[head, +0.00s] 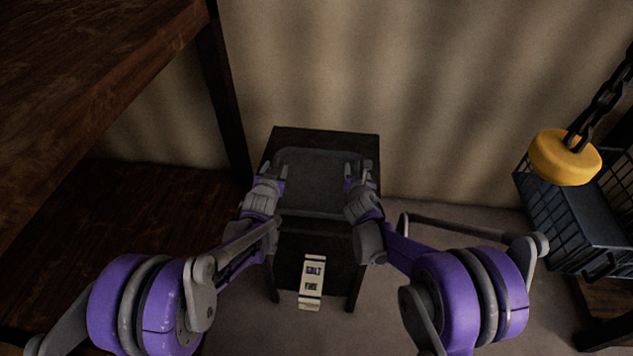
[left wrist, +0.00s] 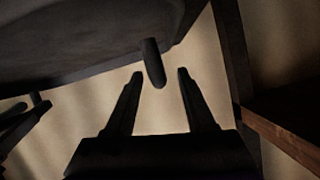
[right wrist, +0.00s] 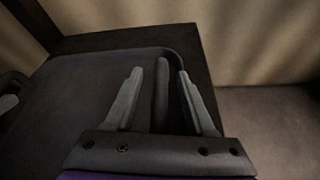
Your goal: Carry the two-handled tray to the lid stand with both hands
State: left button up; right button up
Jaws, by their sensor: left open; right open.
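The dark grey tray (head: 315,185) with rounded corners lies over a small dark stand (head: 330,137) against the wall. My left gripper (head: 281,168) is open at the tray's left side. In the left wrist view the left handle (left wrist: 153,64) reaches down between the tips of its open fingers (left wrist: 160,75). My right gripper (head: 357,168) is open at the tray's right side. In the right wrist view the right handle (right wrist: 161,92) lies between its open fingers (right wrist: 158,75). I cannot tell whether any finger touches a handle.
A dark wooden shelf unit (head: 85,85) fills the left. A yellow block (head: 564,158) hangs on a chain by a black wire basket (head: 585,225) at right.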

pick_arm(q)
jog(key=shift+w+f, duration=0.25)
jog(key=shift+w, duration=0.4)
pick_arm(e)
jog(key=shift+w+f, duration=0.25)
jog(key=shift+w, duration=0.4)
pick_arm(q)
jog(key=shift+c, duration=0.3)
pick_arm(e)
jog(key=shift+c, duration=0.3)
pick_arm(q)
grip_shut()
pick_arm(e)
grip_shut()
